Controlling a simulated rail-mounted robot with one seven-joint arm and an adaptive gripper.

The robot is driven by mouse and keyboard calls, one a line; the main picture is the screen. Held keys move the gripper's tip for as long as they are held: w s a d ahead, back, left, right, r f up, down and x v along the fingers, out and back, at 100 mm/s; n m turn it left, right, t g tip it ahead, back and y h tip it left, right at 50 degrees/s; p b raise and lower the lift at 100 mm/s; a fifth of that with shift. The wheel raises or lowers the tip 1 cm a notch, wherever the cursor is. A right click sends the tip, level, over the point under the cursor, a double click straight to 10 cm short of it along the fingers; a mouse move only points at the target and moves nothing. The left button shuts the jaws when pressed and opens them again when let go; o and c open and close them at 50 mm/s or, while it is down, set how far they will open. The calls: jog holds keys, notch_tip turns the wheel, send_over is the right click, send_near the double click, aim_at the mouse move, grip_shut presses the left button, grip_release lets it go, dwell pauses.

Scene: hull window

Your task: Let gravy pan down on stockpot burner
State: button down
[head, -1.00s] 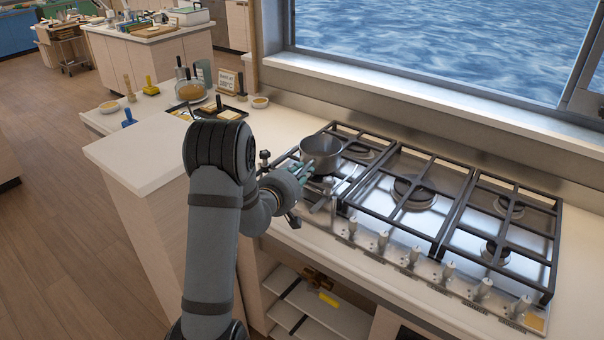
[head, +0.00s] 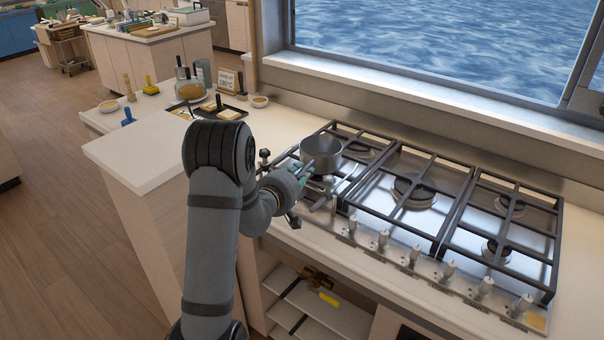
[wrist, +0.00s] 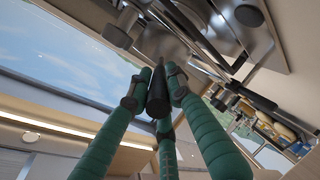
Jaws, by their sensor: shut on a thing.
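The gravy pan (head: 321,154), a small grey metal saucepan, is upright over the left section of the hob. I cannot tell whether its base touches the grate. My gripper (head: 302,173) is at the pan's near left side. In the wrist view, its green fingers (wrist: 158,90) are closed around a dark handle (wrist: 157,103). A large burner (head: 414,192) sits bare in the middle section, to the right of the pan. No readable label shows which burner is the stockpot burner.
Black grates (head: 437,235) cover the hob, and a row of knobs (head: 414,255) lines its front edge. The middle and right sections are empty. The window wall is behind.

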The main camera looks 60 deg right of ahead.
jog(key=shift+f+b, duration=0.5)
jog(key=shift+b, duration=0.4)
dwell(1.8)
jog(key=c, duration=1.8)
grip_release()
jog(key=shift+o, duration=0.3)
jog(key=shift+f, duration=0.1)
jog(key=shift+a, duration=0.25)
jog(key=shift+b+v, duration=0.55)
jog(key=shift+v, duration=1)
jog(key=shift+o, duration=1.3)
jog(key=o, duration=0.3)
